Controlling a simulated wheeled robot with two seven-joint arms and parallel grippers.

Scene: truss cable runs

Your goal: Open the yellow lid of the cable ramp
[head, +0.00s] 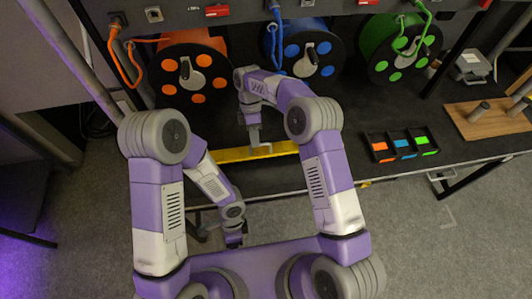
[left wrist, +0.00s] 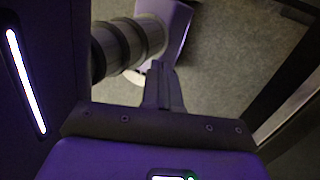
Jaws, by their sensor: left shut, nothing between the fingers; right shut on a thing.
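The yellow lid (head: 230,155) of the cable ramp shows in the head view as a long narrow strip along the front part of the black table. My right gripper (head: 258,143) reaches down over its middle and is shut on it; the exact grip point is small and partly hidden. I cannot tell whether the lid is raised. My left gripper (head: 236,241) hangs low in front of the table, away from the lid, shut and empty. Its closed fingers also show in the left wrist view (left wrist: 163,90), with the grey floor beyond them.
Orange (head: 194,75), blue (head: 302,50) and green (head: 400,48) cable reels stand at the back of the table (head: 300,176). A black tray (head: 400,146) with coloured pieces lies right of the lid. A wooden board (head: 490,120) with pegs lies farther right.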

